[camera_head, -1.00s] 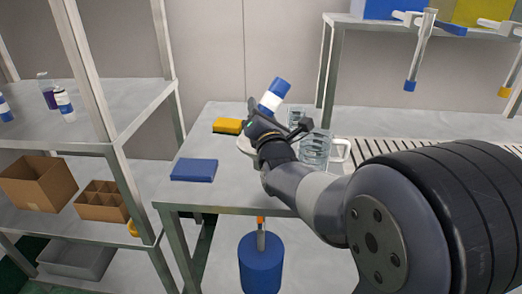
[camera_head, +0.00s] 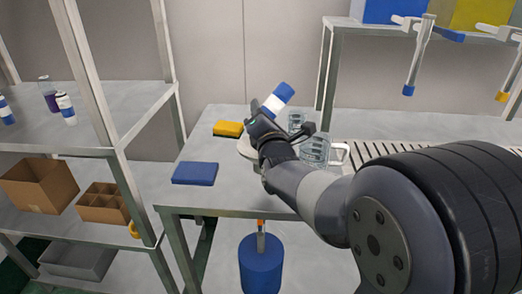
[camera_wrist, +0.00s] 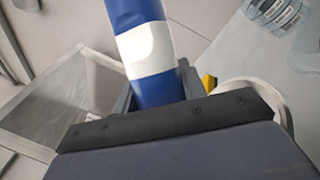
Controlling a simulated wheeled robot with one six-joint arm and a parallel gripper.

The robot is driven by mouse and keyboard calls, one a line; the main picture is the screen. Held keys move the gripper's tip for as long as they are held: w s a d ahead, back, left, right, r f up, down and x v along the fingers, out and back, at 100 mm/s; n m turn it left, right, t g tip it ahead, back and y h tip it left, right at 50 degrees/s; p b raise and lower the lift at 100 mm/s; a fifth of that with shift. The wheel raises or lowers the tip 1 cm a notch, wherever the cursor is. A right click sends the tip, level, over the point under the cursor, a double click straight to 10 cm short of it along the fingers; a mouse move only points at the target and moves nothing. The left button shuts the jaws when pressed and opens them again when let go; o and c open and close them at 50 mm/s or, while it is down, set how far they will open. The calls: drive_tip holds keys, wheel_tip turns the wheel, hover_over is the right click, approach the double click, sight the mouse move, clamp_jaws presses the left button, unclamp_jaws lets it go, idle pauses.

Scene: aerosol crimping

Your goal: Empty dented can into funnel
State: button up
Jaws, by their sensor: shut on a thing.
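My gripper (camera_head: 262,118) is shut on a blue can with a white band (camera_head: 275,102). The can is tilted, its upper end leaning to the right in the head view. In the wrist view the can (camera_wrist: 149,50) rises from between the jaws, and its lower end is hidden by the gripper. I cannot make out a dent. A white round rim (camera_head: 243,148) shows partly behind my gripper on the table; it may be the funnel, and my wrist hides most of it. A white curved rim (camera_wrist: 281,98) also shows in the wrist view.
A shelf at left holds bottles (camera_head: 65,107) and cardboard boxes (camera_head: 38,185).

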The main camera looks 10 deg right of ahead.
drive_tip(key=shift+d+r+m+g+p, duration=0.25)
drive_tip(key=shift+m+g+p, duration=0.1)
drive_tip(key=shift+m, duration=0.35)
drive_tip(key=shift+f, duration=0.1)
drive_tip(key=shift+w+d+m+g+p, duration=0.2)
drive_tip(key=shift+m+g+p, duration=0.35)
drive_tip(key=shift+m, duration=0.45)
drive_tip(key=shift+d+f+m, duration=0.1)
drive_tip(key=shift+f+m, duration=0.3)
drive_tip(key=shift+m, duration=0.3)
drive_tip(key=shift+d+f+m+g+y, duration=0.2)
drive_tip(key=shift+m+g, duration=0.25)
drive_tip(key=shift+m, duration=0.2)
drive_tip(key=shift+d+f+m+g+y, duration=0.1)
drive_tip(key=shift+f+m+g, duration=0.05)
drive_tip(key=shift+m+g, duration=0.4)
